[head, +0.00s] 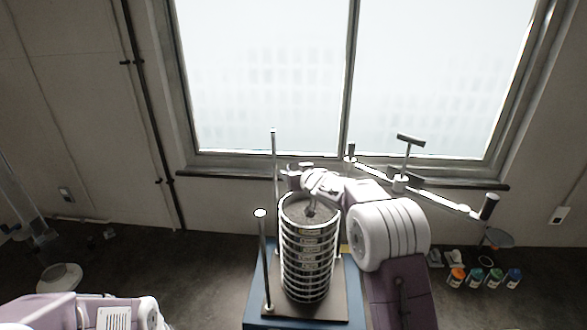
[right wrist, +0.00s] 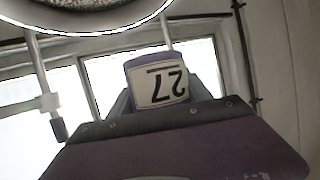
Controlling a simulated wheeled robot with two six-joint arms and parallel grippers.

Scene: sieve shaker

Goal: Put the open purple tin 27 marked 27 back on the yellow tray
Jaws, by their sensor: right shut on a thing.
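The purple tin 27 (right wrist: 157,80) is held in my right gripper, its label 27 upside down in the right wrist view. The tin's opening and contents are hidden. In the head view my right gripper (head: 300,174) is above the back of the sieve stack (head: 308,262), and the tin is too small there to make out clearly. The stack's top sieve holds grey grains; its rim (right wrist: 95,25) crosses the top of the right wrist view.
The stack stands on a dark plate with a blue base (head: 256,312), between upright rods (head: 263,258). A clamp bar with dark handles (head: 410,140) is behind my right arm. Several small jars with coloured lids (head: 476,275) stand at the right. A window is behind.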

